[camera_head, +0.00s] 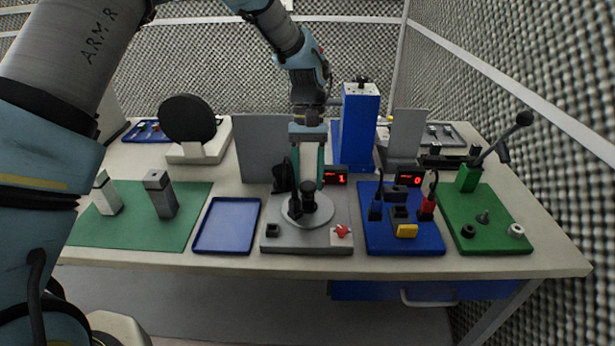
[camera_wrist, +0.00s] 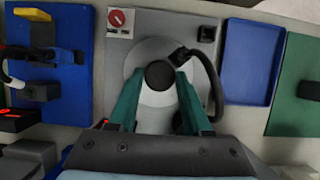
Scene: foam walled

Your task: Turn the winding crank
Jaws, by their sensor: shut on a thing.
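The winding crank is a round grey disc (camera_head: 312,212) on a grey base plate (camera_head: 272,243), with an upright black knob (camera_head: 307,190). In the wrist view the black knob (camera_wrist: 159,75) sits between the two green fingertips of my gripper (camera_wrist: 158,82), and the grey disc (camera_wrist: 142,52) shows beneath. In the head view my gripper (camera_head: 308,172) reaches down from above onto the knob. The fingers are shut on the knob. A curved black cable or arm (camera_wrist: 208,75) runs beside the right finger. The fingers hide part of the disc.
A red display (camera_head: 336,176) behind the crank reads 1. A red switch (camera_head: 341,231) and a black block (camera_head: 272,230) are on the plate's front. A blue tray (camera_head: 228,247) lies left, and a blue board (camera_head: 380,245) with plugs lies right. A grey panel (camera_head: 260,150) stands behind.

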